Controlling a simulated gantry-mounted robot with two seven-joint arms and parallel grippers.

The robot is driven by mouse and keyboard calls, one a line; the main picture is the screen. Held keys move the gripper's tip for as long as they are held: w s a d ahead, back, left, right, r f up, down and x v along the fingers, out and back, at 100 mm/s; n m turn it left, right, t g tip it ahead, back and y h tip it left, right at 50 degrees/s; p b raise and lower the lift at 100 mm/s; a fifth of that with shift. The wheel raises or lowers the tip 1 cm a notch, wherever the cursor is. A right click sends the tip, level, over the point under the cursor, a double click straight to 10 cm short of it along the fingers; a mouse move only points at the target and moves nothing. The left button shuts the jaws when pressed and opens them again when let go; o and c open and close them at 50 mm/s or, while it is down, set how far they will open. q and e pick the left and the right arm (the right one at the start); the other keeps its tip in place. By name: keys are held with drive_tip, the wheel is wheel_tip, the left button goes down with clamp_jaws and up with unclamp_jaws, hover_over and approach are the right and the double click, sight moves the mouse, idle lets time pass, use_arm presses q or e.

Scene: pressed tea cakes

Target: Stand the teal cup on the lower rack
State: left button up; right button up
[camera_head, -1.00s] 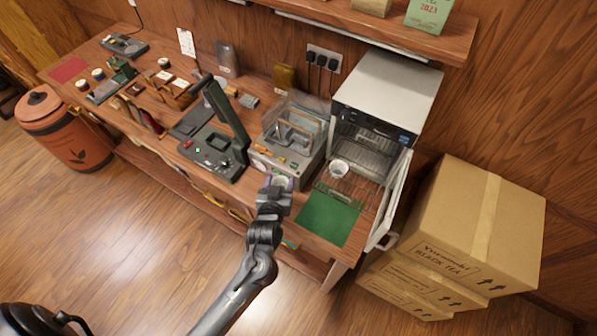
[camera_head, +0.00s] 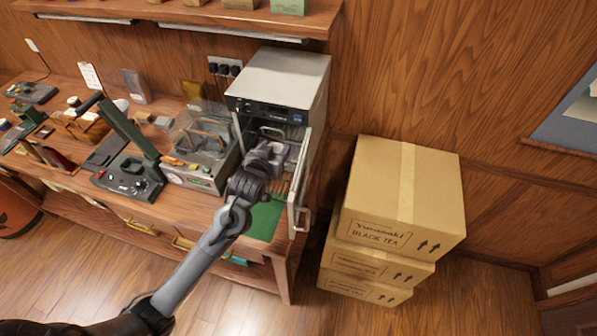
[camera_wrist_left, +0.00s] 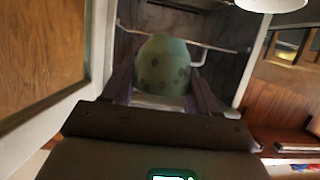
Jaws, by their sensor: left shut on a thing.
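My left gripper (camera_head: 266,152) is at the open front of the small oven (camera_head: 284,85), between its open door and the machine on the left. In the left wrist view the gripper (camera_wrist_left: 160,100) is shut on the teal cup (camera_wrist_left: 165,65), which has dark speckles and sits between the fingers. The cup is not clear in the head view, where the gripper hides it. A wire rack (camera_wrist_left: 222,48) shows behind the cup in the left wrist view; I cannot tell which level it is. My right gripper is not in view.
The open oven door (camera_head: 299,190) stands close on the gripper's right. A white rounded object (camera_wrist_left: 272,4) shows at the wrist view's top right. A green mat (camera_head: 264,218) lies below the arm. Stacked boxes (camera_head: 400,200) stand right of the bench.

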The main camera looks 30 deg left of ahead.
use_arm(q)
wheel_tip(320, 180, down, 5)
drive_tip(key=shift+w+d+r, duration=0.1)
drive_tip(key=shift+w+r, duration=0.05)
drive_tip(key=shift+f, duration=1.1)
drive_tip(key=shift+f+b, duration=0.3)
drive_tip(key=shift+f, duration=0.9)
drive_tip(key=shift+f, duration=0.15)
drive_tip(key=o, duration=1)
drive_tip(key=shift+o, duration=0.2)
